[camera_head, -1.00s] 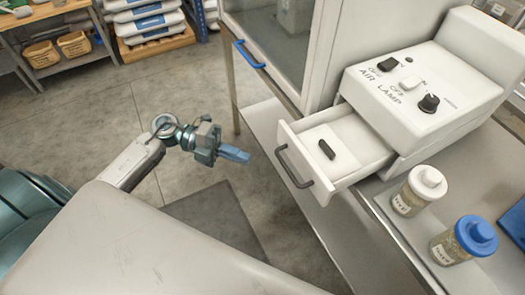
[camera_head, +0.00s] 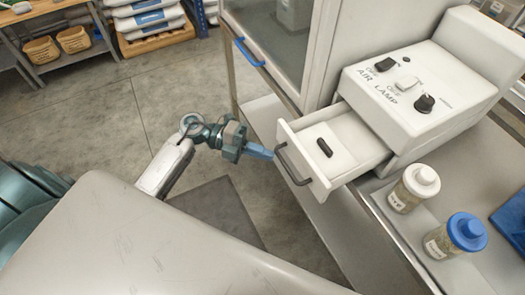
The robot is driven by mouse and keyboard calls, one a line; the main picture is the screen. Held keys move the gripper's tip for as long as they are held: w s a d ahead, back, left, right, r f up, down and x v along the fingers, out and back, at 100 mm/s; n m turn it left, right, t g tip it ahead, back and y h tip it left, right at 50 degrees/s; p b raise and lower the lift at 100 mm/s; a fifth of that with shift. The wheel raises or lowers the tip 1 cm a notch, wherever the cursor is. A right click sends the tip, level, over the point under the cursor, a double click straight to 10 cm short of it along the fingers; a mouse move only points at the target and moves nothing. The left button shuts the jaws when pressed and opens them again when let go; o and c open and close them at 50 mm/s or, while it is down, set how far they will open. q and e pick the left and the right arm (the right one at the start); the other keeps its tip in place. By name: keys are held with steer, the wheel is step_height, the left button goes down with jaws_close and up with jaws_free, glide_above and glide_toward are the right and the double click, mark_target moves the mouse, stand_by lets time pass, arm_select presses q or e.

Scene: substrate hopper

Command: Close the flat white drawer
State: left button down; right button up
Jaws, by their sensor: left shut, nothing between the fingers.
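The flat white drawer (camera_head: 341,170) stands pulled out of the white control box (camera_head: 420,85). A dark bar handle (camera_head: 292,165) is on its front, and a small black object (camera_head: 325,147) lies inside it. My left gripper (camera_head: 268,153) is shut and empty, its blue fingertips pointing right at the handle end of the drawer front. The tips are very close to the handle; I cannot tell whether they touch. My right gripper is not in view.
A jar with a white lid (camera_head: 414,187) and a jar with a blue lid (camera_head: 456,237) stand on the bench, right of the drawer. A glass-fronted cabinet with a blue handle (camera_head: 249,52) rises behind. Open floor (camera_head: 110,130) lies to the left.

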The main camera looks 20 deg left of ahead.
mark_target(326, 128)
arm_select(q)
steer(key=w+d+b, duration=0.1)
steer(key=w, duration=0.1)
steer(key=w+d+b, duration=0.1)
steer(key=w+d, duration=0.1)
steer(key=w+d+b, duration=0.1)
steer(key=w+d, duration=0.1)
steer(key=shift+w+f, duration=0.1)
steer(key=shift+w, duration=0.05)
steer(key=w+d+b, duration=0.1)
steer(key=w+d, duration=0.1)
steer(key=w, duration=0.1)
steer(key=w+d+b, duration=0.1)
steer(key=w+d, duration=0.1)
steer(key=w, duration=0.1)
steer(key=w+d+b, duration=0.1)
steer(key=w+d, duration=0.2)
steer(key=shift+w+d, duration=0.1)
steer(key=shift+w, duration=0.05)
steer(key=shift+r, duration=0.2)
steer(key=shift+w+r, duration=0.1)
steer(key=shift+r, duration=0.05)
